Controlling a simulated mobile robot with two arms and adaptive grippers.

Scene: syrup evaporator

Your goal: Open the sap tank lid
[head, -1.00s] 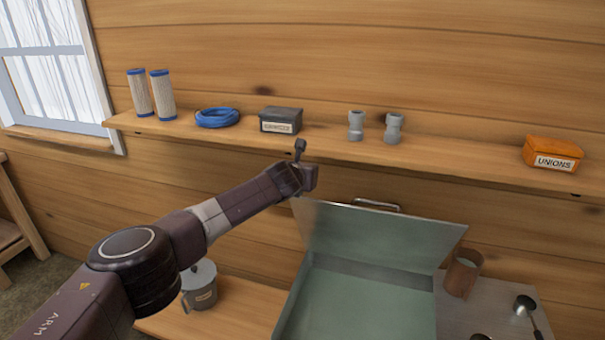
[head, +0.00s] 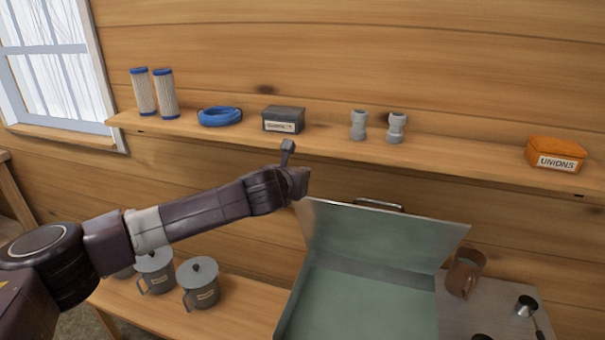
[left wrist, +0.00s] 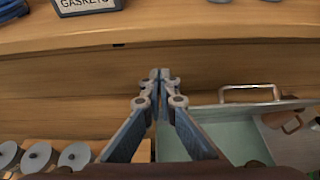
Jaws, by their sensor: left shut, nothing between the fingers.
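The sap tank (head: 365,305) is a grey-green open box at the lower middle of the head view. Its lid (head: 385,238) stands raised and tilted back toward the wall, with a metal handle (head: 380,205) at its top edge. The handle also shows in the left wrist view (left wrist: 250,88). My left gripper (left wrist: 160,76) is shut and empty, left of the handle and apart from it. In the head view the left wrist mostly hides its fingers. My right gripper is not in view.
A wall shelf (head: 340,152) above the tank holds filters, blue tubing, a gaskets box (head: 284,119), grey fittings and an orange unions box (head: 556,154). Lidded grey mugs (head: 200,284) stand on the bench at left. A brown mug (head: 465,274) stands right of the tank.

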